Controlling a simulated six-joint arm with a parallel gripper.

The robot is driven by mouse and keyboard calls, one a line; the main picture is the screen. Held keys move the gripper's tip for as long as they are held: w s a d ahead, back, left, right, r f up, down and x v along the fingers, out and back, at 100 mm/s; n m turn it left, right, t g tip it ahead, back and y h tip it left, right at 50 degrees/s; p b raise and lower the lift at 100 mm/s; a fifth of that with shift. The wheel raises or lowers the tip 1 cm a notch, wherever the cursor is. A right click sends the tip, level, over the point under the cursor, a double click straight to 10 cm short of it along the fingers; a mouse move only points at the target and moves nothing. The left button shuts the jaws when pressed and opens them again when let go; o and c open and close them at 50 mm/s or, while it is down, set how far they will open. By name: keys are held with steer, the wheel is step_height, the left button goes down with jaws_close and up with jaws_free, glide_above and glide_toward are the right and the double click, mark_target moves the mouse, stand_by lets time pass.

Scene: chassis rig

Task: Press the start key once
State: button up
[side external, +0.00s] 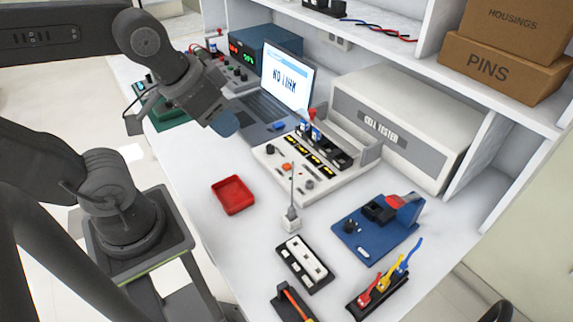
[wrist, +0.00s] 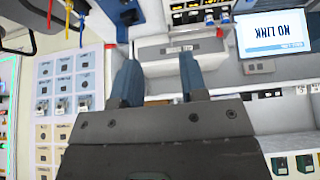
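My gripper (side external: 224,122) hangs above the bench at the left, in front of the laptop and apart from everything. In the wrist view its two blue fingers (wrist: 158,75) stand apart with nothing between them. The white rig (side external: 268,158) lies at mid-bench, with dark slots, yellow marks and several small buttons and knobs. An orange button (side external: 286,166) is on its front part. The laptop (side external: 288,77) stands open behind; its screen reads NO LINK in the wrist view (wrist: 270,32). No label identifies the start key, so I cannot tell which button it is.
A red tray (side external: 233,195) lies in front of the rig. A small white block with a thin upright rod (side external: 291,218), a blue fixture (side external: 375,230) and a black holder (side external: 305,264) stand toward the front. The cell tester (side external: 390,130) and shelf bound the back. Clear bench surrounds the tray.

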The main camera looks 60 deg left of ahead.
jaws_close()
stand_by(1.4)
